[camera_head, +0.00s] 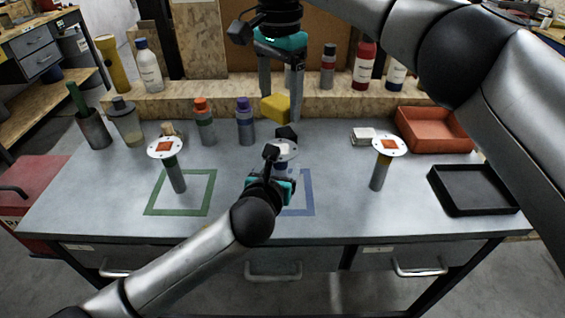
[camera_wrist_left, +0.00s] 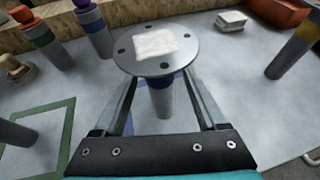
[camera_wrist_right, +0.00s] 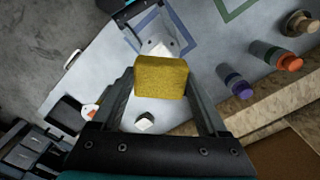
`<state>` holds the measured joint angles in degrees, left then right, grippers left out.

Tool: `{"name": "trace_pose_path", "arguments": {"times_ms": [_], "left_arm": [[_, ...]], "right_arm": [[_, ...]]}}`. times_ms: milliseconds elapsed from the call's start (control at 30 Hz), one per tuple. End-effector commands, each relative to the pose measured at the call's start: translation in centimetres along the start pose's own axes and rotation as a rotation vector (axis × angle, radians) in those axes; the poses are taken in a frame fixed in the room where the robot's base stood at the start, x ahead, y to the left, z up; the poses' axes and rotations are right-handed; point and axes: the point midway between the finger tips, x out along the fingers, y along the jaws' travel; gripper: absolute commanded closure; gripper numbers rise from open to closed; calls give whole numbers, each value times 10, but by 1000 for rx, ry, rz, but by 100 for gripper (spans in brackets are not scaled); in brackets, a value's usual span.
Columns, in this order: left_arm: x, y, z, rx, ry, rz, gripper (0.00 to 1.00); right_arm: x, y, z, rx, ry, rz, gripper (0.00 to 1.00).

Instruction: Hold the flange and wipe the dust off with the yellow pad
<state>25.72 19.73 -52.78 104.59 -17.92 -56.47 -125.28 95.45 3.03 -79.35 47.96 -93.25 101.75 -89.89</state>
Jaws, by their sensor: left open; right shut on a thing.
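The middle flange (camera_head: 287,150) is a pale disc on a blue-banded post. In the left wrist view its disc (camera_wrist_left: 188,48) carries a whitish dusty patch (camera_wrist_left: 155,44). My left gripper (camera_wrist_left: 160,82) is open, one finger each side of the post under the disc; contact cannot be told. My right gripper (camera_head: 281,112) is shut on the yellow pad (camera_head: 275,107), above and behind the middle flange and apart from it. The pad also shows in the right wrist view (camera_wrist_right: 160,76). Two other flanges, left (camera_head: 166,148) and right (camera_head: 389,147), show orange-red squares on top.
A green square outline (camera_head: 152,205) and a partly hidden blue one (camera_head: 308,195) mark the table. A red tray (camera_head: 440,142) and black tray (camera_head: 477,207) stand at right. Bottles with orange (camera_head: 204,122) and purple (camera_head: 245,122) caps stand behind, before a wooden ledge.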

Motion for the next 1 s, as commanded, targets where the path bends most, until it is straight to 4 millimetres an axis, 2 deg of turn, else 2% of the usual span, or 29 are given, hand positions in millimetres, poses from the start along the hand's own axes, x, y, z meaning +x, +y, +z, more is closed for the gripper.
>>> {"name": "trace_pose_path", "arguments": {"times_ms": [100, 300, 733, 767, 1000], "left_arm": [[15, 0, 0, -2, 1, 2, 26], [31, 0, 0, 0, 0, 1, 26], [37, 0, 0, -1, 1, 0, 26], [37, 0, 0, -1, 1, 0, 27], [37, 0, 0, -1, 1, 0, 54]], "right_arm": [[0, 0, 0, 0, 0, 0, 68], [0, 0, 0, 0, 0, 0, 68], [0, 0, 0, 0, 0, 0, 68], [0, 0, 0, 0, 0, 0, 68], [0, 0, 0, 0, 0, 0, 68]]}}
